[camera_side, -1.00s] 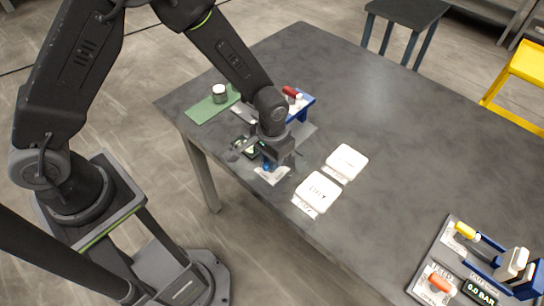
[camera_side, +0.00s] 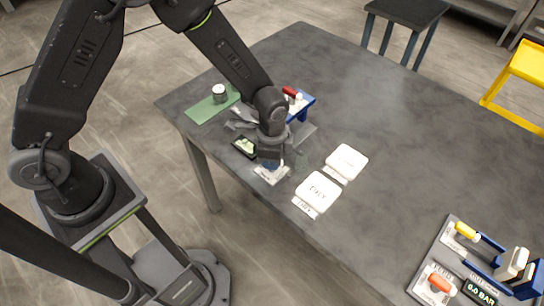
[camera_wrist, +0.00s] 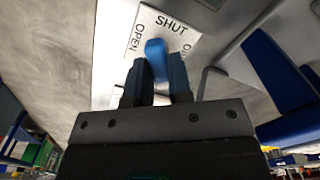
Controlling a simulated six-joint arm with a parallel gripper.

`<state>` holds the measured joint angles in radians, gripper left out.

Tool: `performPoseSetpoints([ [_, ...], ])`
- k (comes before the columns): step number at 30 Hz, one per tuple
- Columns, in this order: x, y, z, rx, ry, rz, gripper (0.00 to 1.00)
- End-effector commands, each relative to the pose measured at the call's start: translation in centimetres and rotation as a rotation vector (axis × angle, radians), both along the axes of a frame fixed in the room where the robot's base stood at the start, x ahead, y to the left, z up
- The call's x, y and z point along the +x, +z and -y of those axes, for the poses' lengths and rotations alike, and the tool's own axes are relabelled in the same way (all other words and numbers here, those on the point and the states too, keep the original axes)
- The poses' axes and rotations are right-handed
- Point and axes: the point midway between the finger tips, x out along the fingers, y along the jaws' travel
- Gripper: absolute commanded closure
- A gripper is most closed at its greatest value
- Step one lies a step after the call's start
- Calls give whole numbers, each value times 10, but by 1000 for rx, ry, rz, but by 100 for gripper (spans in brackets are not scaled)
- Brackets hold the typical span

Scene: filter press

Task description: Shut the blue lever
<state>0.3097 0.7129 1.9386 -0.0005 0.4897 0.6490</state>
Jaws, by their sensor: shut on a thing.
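The blue lever (camera_wrist: 155,48) shows in the wrist view between the two fingers of my gripper (camera_wrist: 158,68), which is shut on it. Its visible end lies just below the word SHUT, slightly toward the left OPEN mark. Behind it is a white label plate (camera_wrist: 182,24) reading SHUT in the middle and OPEN at the left, with a partly cut-off word at the right. In the side view my gripper (camera_side: 272,163) is low over the table's near edge, at the label plate (camera_side: 268,177), and hides most of the lever.
Two white labelled pads (camera_side: 318,191) (camera_side: 346,161) lie just right of my gripper. A small dark display (camera_side: 244,147) is close on its left. Behind stand a blue fixture with a red handle (camera_side: 290,91) and a green mat (camera_side: 207,108) with a white-topped cylinder. A panel with yellow and orange levers (camera_side: 440,283) is at lower right.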

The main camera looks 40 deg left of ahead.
Motion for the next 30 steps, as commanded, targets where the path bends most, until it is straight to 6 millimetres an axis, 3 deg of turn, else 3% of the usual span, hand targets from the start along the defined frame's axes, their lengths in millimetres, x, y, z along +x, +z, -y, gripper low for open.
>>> performPoseSetpoints([
  [15,-1,0,-1,1,-443,-3,100],
  [30,0,0,-1,1,-623,-3,100],
])
